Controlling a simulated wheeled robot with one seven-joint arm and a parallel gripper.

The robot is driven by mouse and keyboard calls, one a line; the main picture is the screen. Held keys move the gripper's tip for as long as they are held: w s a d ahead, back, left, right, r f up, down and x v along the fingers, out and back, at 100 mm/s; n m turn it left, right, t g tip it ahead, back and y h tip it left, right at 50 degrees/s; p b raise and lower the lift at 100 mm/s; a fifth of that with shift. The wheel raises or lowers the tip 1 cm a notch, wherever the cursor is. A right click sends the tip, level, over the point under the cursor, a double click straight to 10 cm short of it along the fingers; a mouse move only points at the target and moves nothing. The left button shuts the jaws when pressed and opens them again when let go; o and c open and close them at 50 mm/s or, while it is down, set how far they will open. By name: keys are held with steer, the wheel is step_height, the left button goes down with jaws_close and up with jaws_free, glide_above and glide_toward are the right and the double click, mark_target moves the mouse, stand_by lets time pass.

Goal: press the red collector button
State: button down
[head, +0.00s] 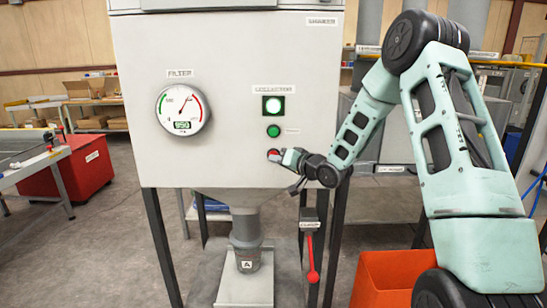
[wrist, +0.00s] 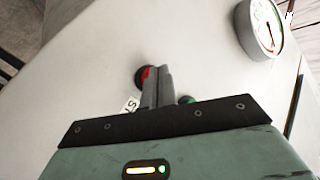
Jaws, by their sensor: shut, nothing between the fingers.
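The red collector button (head: 274,155) is low on the front panel of the grey collector cabinet (head: 230,90), below a green button (head: 273,131). In the wrist view the red button (wrist: 147,76) shows partly behind my fingers, with the green button (wrist: 187,99) to their right. My gripper (head: 282,156) is shut and empty, its fingertips at the red button. They look touching or very close; I cannot tell whether the button is pushed in. The lit collector indicator (head: 273,105) above glows greenish white.
A filter gauge (head: 183,110) is on the panel at left. A lever with a red handle (head: 313,276) hangs below the cabinet at right. An orange bin (head: 385,280) stands under my arm. A red crate (head: 80,167) is at far left.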

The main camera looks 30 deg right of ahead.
steer(key=shift+w+d, duration=0.25)
steer(key=shift+w, duration=0.15)
stand_by(0.8)
steer(key=shift+s, duration=0.1)
steer(key=shift+s+a, duration=0.5)
steer(key=shift+s, duration=0.15)
steer(key=shift+s+a+b, duration=0.15)
steer(key=shift+s+a, duration=0.55)
steer(key=shift+s, duration=0.35)
steer(key=shift+s+a+b, duration=0.15)
steer(key=shift+s+a, duration=0.55)
steer(key=shift+s, duration=0.35)
